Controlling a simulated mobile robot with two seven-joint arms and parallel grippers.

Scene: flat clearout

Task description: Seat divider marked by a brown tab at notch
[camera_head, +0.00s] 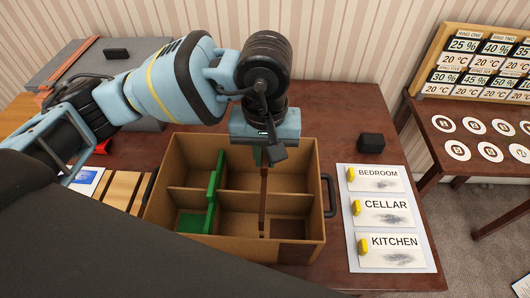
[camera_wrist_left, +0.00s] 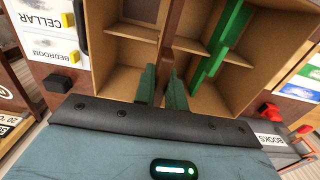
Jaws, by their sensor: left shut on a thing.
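The cardboard box (camera_head: 170,231) stands open on the table, with a cross wall inside. A brown divider (camera_head: 263,205) stands upright in its right half, running front to back. My left gripper (camera_head: 268,155) is above the box, pointing down, shut on the brown divider's upper edge. In the left wrist view, the gripper's fingers (camera_wrist_left: 163,88) lie on either side of the brown divider (camera_wrist_left: 172,35). A green divider (camera_head: 214,190) stands in the left half; it also shows in the wrist view (camera_wrist_left: 224,50). The notch and the brown divider's lower edge are not clear.
A white board (camera_head: 356,240) with BEDROOM, CELLAR and KITCHEN cards lies right of the box. A black block (camera_head: 370,142) is behind it. Wooden slats (camera_head: 122,187) lie at the left. A black handle (camera_head: 329,196) sticks out from the box's right side.

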